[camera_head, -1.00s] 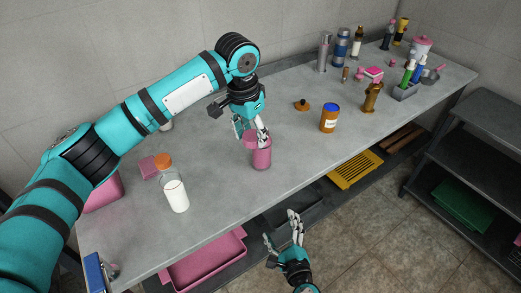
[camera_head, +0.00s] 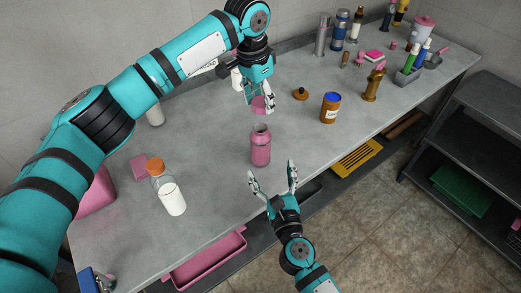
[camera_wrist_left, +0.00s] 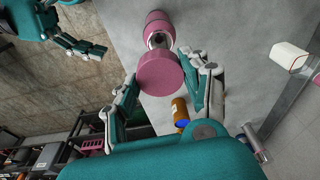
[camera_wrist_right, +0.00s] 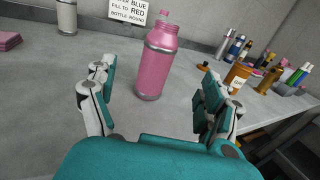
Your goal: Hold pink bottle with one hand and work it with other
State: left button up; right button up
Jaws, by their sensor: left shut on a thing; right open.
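The pink bottle (camera_head: 261,150) stands upright on the grey counter with its neck bare. It also shows in the left wrist view (camera_wrist_left: 158,28) and right wrist view (camera_wrist_right: 155,75). My left gripper (camera_head: 257,101) is shut on the round pink cap (camera_wrist_left: 160,75), holding it apart from the bottle, above and beyond it in the head view. My right gripper (camera_head: 272,170) is open and empty at the counter's front edge. Its fingers point at the bottle, which shows between them in the right wrist view, not touching them.
An orange jar with a blue lid (camera_head: 330,107) and a brown bottle (camera_head: 373,85) stand to the right. A pink tray (camera_head: 205,262) lies below the front edge. The counter around the bottle is fairly clear.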

pick_arm(q)
jog(key=shift+w+a+f, duration=0.1)
jog(key=shift+w+f, duration=0.1)
jog(key=shift+w, duration=0.15)
pick_arm(e)
jog(key=x, duration=1.2)
jog(key=shift+f, duration=0.2)
jog(key=shift+w, duration=0.2)
grip_shut()
pick_arm(q)
send_over(260, 131)
jog(key=shift+f, duration=2.45)
